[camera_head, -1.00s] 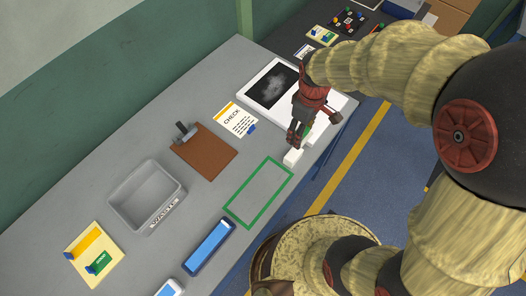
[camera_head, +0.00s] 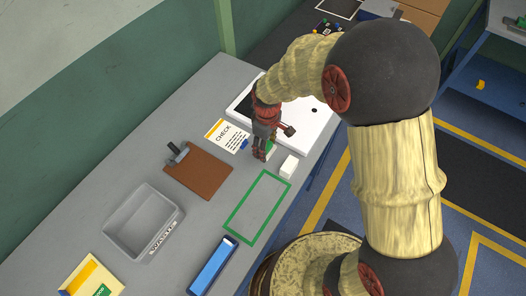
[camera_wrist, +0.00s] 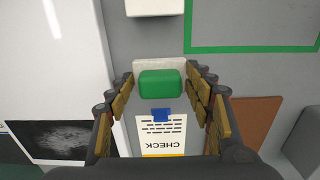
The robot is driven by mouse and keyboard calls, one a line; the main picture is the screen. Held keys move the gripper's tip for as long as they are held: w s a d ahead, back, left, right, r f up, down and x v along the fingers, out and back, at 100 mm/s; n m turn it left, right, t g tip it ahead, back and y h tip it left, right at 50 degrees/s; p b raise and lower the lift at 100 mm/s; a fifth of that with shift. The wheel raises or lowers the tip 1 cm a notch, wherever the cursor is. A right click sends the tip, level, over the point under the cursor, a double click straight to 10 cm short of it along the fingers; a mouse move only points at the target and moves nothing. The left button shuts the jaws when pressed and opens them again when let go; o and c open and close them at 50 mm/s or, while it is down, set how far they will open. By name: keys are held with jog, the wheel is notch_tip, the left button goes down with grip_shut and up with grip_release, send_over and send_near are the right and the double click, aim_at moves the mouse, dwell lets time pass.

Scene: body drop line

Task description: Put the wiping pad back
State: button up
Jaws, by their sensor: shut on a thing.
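The wiping pad, a green block (camera_wrist: 160,83) with a white layer behind it, sits between my gripper's fingers in the wrist view. My gripper (camera_head: 263,152) is shut on it; in the head view only a little green shows beside the fingers. My gripper is over the grey bench, between the CHECK card (camera_head: 226,137) and a loose white block (camera_head: 289,166). The white block also shows at the top of the wrist view (camera_wrist: 154,7). A green outlined rectangle (camera_head: 237,233) lies empty on the bench, nearer than my gripper. I cannot tell the pad's exact height.
A brown clipboard (camera_head: 200,176) lies left of my gripper. The grey WASTE bin (camera_head: 124,222) and a blue-topped tray (camera_head: 212,266) are nearer. A white panel (camera_head: 306,124) with a dark picture lies behind my gripper, partly hidden by my arm.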

jog(key=shift+w+a+f, duration=0.45)
jog(key=shift+w+f, duration=0.05)
jog(key=shift+f, duration=0.25)
jog(key=shift+a+f, duration=0.1)
jog(key=shift+f, duration=0.3)
jog(key=shift+w+f+b, duration=0.1)
jog(key=shift+f+b, duration=0.25)
jog(key=shift+f, duration=0.9)
jog(key=shift+f, duration=0.2)
jog(key=o, duration=1)
jog(key=shift+o, duration=0.6)
jog(key=shift+r, duration=0.1)
